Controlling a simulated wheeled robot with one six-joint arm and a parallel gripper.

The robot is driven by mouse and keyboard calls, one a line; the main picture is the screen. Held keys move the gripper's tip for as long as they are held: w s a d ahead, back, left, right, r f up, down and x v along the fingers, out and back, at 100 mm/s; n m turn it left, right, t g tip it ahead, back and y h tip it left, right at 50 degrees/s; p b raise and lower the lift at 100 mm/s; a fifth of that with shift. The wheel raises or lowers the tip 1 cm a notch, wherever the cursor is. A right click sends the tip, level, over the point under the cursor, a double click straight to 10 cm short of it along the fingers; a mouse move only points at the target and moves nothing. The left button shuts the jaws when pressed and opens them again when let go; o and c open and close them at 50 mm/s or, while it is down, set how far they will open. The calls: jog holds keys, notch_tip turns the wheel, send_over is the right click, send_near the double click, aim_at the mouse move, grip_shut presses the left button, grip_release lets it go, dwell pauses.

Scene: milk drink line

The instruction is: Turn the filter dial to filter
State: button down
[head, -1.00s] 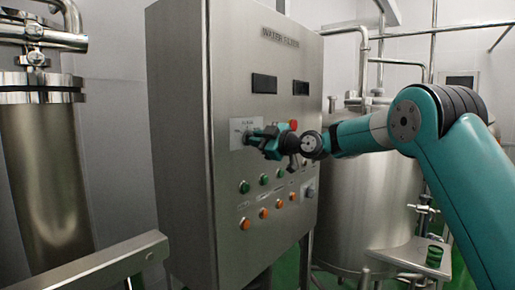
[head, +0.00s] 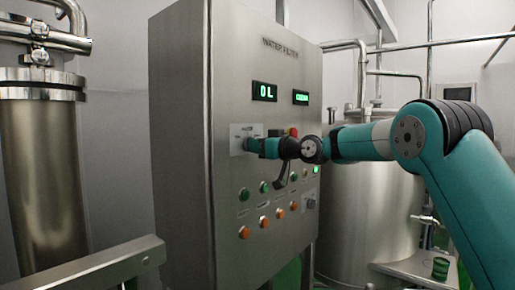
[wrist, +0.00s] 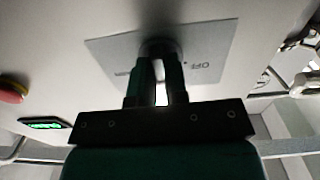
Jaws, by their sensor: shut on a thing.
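The filter dial (wrist: 161,47) is a dark round knob on a light label plate (wrist: 205,62) on the front of a steel cabinet (head: 262,215) marked WATER FILTER. In the wrist view the plate reads OFF to the right of the dial, and the label on the other side is mostly hidden. My gripper (wrist: 160,68) is shut on the dial, a finger on each side. In the head view my gripper (head: 250,146) reaches the plate (head: 238,133) from the right and hides the dial, so its pointer direction cannot be told there.
Two lit displays sit above the dial: the left one (head: 264,91) reads 0L, the right one (head: 300,97) a short green word. A red button (head: 293,132) is close to the wrist. Rows of green and orange buttons (head: 244,232) lie below. A steel tank (head: 365,215) stands right.

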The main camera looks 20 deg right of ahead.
jog(key=shift+f, duration=0.1)
dwell(0.5)
jog(key=c, duration=1.1)
grip_release()
jog(key=shift+c, duration=0.2)
jog(key=b+v, duration=0.7)
jog(key=v, duration=1)
jog(key=shift+s+d+b, duration=0.15)
jog(key=shift+s+b, duration=0.05)
jog(key=shift+b, duration=0.15)
